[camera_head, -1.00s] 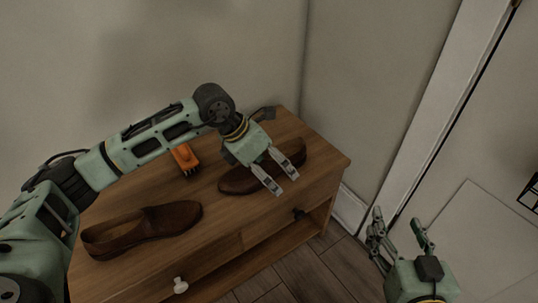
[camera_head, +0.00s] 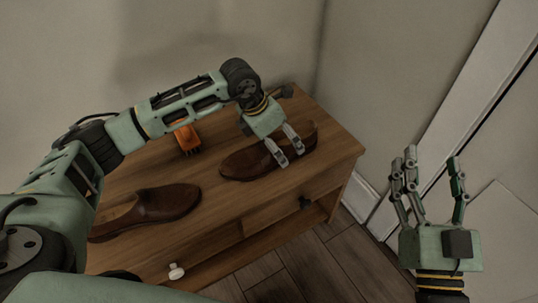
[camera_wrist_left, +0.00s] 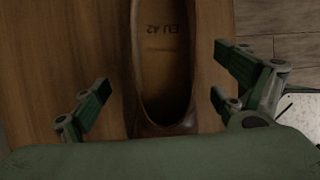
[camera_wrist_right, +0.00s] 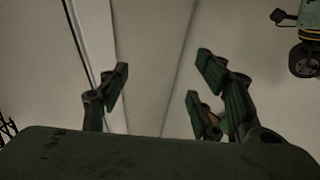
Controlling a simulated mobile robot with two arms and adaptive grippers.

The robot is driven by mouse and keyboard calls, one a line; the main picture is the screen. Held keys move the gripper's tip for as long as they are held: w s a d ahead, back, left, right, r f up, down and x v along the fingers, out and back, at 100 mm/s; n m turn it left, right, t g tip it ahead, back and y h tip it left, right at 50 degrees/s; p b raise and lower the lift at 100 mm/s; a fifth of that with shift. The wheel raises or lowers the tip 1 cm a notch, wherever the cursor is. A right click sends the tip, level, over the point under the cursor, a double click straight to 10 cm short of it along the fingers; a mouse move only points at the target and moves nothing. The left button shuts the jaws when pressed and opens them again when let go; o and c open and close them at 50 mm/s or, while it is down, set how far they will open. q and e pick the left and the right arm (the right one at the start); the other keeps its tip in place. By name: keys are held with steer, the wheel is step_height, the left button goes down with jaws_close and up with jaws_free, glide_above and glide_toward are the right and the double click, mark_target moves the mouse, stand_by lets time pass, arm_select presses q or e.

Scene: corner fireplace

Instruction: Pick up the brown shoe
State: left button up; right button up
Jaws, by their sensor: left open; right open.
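Two brown slip-on shoes lie on a wooden cabinet top. One brown shoe (camera_head: 243,164) is at the right end, and the other brown shoe (camera_head: 165,203) is nearer at the left. My left gripper (camera_head: 290,154) is open over the right-end shoe, with its fingertips in front of the shoe's right half. In the left wrist view, that shoe's opening and "EU 42" insole (camera_wrist_left: 160,50) show between the spread fingers, which appear apart from the shoe. My right gripper (camera_head: 433,168) is open and empty, away from the cabinet at the right.
An orange object (camera_head: 187,138) stands at the back of the top, below my left arm. Walls close off the back. Wooden floor (camera_head: 300,265) is open in front.

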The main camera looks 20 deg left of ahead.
arm_select(q)
steer(key=shift+w+d+f, duration=0.15)
steer(key=shift+d+f, duration=0.05)
steer(key=shift+f, duration=0.45)
steer(key=shift+w, duration=0.1)
steer(key=c, duration=1.7)
arm_select(e)
steer(key=shift+s+r+t+y, duration=0.15)
steer(key=shift+r+t, duration=0.1)
steer(key=shift+r, duration=0.25)
steer(key=shift+s+r+t+y, duration=0.15)
steer(key=shift+r+t, duration=0.1)
steer(key=shift+r, duration=0.2)
